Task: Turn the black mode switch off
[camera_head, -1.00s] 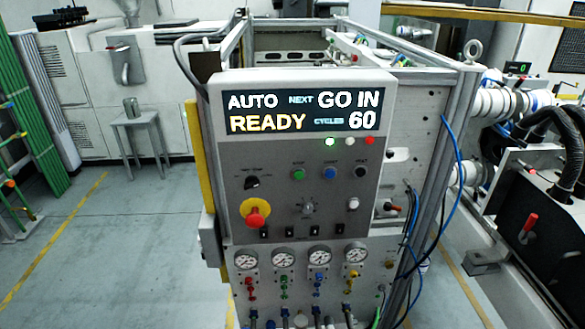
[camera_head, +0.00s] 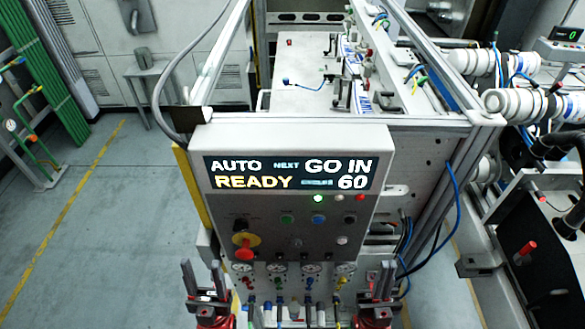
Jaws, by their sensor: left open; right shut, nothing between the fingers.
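The black mode switch (camera_head: 240,224) is a small dark rotary knob at the left of the grey control panel (camera_head: 215,205), just above the red emergency stop (camera_head: 245,250). Its pointer direction is too small to tell. The display (camera_head: 290,173) reads AUTO, NEXT GO IN, READY and 60. My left gripper (camera_head: 202,280) points up at the bottom, below and left of the switch, open and empty. My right gripper (camera_head: 381,285) is at the bottom right of the panel, shut with nothing visible in it. Both are apart from the switch.
Green, blue and dark buttons (camera_head: 318,219) sit right of the switch. Gauges and coloured valves (camera_head: 308,268) lie below the panel. Blue hoses (camera_head: 450,215) hang at the right. Clear floor (camera_head: 110,215) lies to the left.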

